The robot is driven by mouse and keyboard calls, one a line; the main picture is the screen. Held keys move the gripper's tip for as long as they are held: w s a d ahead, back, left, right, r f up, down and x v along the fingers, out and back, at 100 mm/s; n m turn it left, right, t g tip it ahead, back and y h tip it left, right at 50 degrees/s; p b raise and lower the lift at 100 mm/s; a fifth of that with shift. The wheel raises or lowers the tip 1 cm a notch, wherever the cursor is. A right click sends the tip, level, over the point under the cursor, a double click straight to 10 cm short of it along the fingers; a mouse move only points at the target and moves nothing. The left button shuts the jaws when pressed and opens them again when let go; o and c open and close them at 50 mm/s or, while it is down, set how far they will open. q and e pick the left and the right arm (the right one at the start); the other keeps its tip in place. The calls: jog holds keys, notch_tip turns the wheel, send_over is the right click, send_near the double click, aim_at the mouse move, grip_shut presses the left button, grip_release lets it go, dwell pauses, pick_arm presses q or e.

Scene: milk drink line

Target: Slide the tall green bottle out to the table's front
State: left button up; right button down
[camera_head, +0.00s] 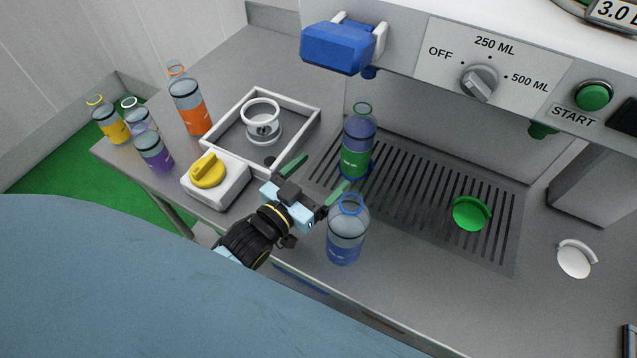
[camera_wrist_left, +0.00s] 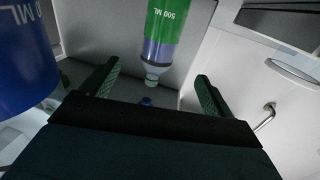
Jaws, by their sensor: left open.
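The tall green bottle (camera_head: 357,150) stands upright on the slotted drip grate under the dispenser, with a green band around its lower part and a green neck ring. In the left wrist view the same bottle (camera_wrist_left: 166,32) appears upside down, beyond the fingers and roughly midway between them. My left gripper (camera_head: 315,179) is open and empty at the grate's front left, pointing toward the bottle and short of it. Its two green fingers also show in the wrist view (camera_wrist_left: 157,86), spread apart. My right gripper is not in view.
A blue bottle (camera_head: 345,242) stands close to the right of my left gripper, in front of the grate. A white box with a yellow knob (camera_head: 208,170) and a tray (camera_head: 307,122) lie left. A green cap (camera_head: 470,213) sits on the grate. The blue dispenser head (camera_head: 335,47) overhangs.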

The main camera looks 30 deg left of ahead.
aim_at(347, 145)
pick_arm(q)
jog(key=x, duration=1.3)
jog(key=shift+w+d+f, duration=0.1)
jog(key=shift+w+f, duration=0.15)
jog(key=c, duration=1.5)
jog(key=p+v, duration=0.1)
jog(key=v, duration=0.1)
jog(key=p+v, duration=0.1)
jog(key=v, duration=0.1)
jog(key=shift+s+a+r+p, duration=0.2)
jog(key=shift+s+a+p, duration=0.05)
jog(key=shift+a+p, duration=0.2)
jog(key=shift+s+a, duration=0.3)
jog(key=shift+s, duration=0.3)
